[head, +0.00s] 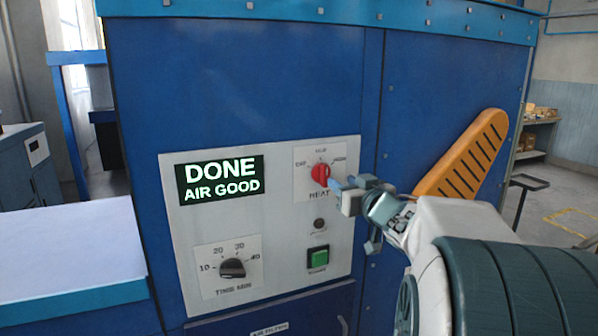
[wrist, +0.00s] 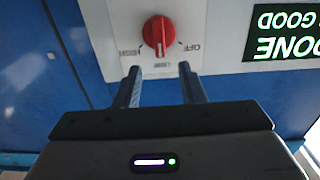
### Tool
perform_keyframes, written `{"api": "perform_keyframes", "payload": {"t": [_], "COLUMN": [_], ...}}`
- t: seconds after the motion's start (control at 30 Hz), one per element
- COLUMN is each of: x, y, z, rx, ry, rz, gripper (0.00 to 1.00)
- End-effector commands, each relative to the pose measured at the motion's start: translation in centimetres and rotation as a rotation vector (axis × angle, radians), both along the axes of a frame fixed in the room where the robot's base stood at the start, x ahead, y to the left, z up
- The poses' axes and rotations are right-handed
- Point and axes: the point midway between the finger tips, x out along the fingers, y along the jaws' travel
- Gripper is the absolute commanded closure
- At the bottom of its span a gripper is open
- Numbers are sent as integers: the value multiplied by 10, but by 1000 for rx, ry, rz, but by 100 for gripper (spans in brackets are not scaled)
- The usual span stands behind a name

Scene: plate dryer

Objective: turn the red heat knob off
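The red heat knob (head: 320,174) is on a white plate marked HEAT, on the blue dryer's control panel. It also shows at the top of the wrist view (wrist: 158,30), where the picture is upside down. Its pale mark points about at the middle label, LOW, with OFF to one side and HIGH to the other. My gripper (head: 340,188) is just right of the knob in the head view. In the wrist view (wrist: 158,72) its two fingers are apart with nothing between them. The fingertips stop short of the knob's centre; contact is not visible.
A lit display (head: 219,180) reads DONE, AIR GOOD. A black timer knob (head: 232,268) is at the panel's lower left. A green button (head: 317,257) sits below the heat knob. An orange slotted handle (head: 462,155) is on the right. A pale-topped surface (head: 70,245) is at left.

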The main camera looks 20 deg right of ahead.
Motion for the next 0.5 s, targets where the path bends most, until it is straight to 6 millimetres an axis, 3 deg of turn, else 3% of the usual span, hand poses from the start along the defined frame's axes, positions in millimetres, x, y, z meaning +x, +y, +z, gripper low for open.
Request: {"api": "perform_keyframes", "payload": {"t": [0.2,0.5], "x": [43,74], "y": [2,3], "z": [0,1], "rx": [0,0], "ry": [1,-1], "rz": [2,0], "gripper": [64,64]}}
